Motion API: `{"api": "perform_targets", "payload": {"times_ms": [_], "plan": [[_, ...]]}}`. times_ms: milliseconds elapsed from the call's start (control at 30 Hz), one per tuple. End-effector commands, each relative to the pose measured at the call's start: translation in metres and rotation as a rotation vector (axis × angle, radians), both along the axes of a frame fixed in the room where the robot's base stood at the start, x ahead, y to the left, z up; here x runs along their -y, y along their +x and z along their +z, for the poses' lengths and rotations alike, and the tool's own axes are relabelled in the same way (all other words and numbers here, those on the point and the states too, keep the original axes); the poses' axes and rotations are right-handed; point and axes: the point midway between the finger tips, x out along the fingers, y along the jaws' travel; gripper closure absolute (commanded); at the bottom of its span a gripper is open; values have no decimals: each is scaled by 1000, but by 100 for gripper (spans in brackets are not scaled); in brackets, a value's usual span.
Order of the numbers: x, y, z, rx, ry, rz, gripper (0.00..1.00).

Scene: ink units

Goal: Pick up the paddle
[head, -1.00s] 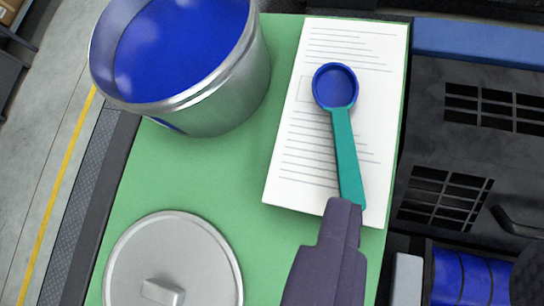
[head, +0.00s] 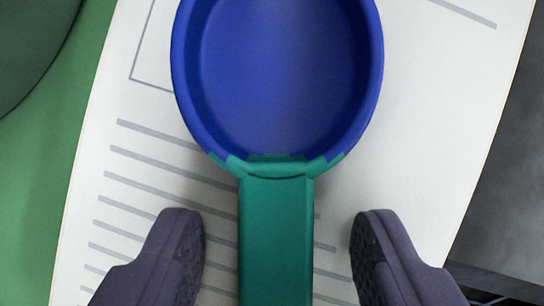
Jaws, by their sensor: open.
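The paddle has a round blue cup-like head (head: 280,70) and a flat teal handle (head: 276,240). It lies on a white printed sheet, with its head toward the top of the view and its handle running off the bottom edge. My gripper (head: 278,240) is open, with one dark purple finger on each side of the handle. There is a visible gap between each finger and the handle, so neither touches it. The far end of the handle is out of view.
The white sheet (head: 420,110) with grey printed lines lies under the paddle. Green work surface (head: 40,190) shows at the left, with a dark rounded shape (head: 30,50) at the upper left corner. A dark grey surface (head: 515,190) lies beyond the sheet's right edge.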

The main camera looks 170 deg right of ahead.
Motion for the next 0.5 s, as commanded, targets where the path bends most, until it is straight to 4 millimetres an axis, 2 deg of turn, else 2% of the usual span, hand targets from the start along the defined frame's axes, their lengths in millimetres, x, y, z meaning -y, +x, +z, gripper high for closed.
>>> {"api": "perform_targets", "payload": {"times_ms": [500], "plan": [[0,0,-2,1,0,1,45]]}}
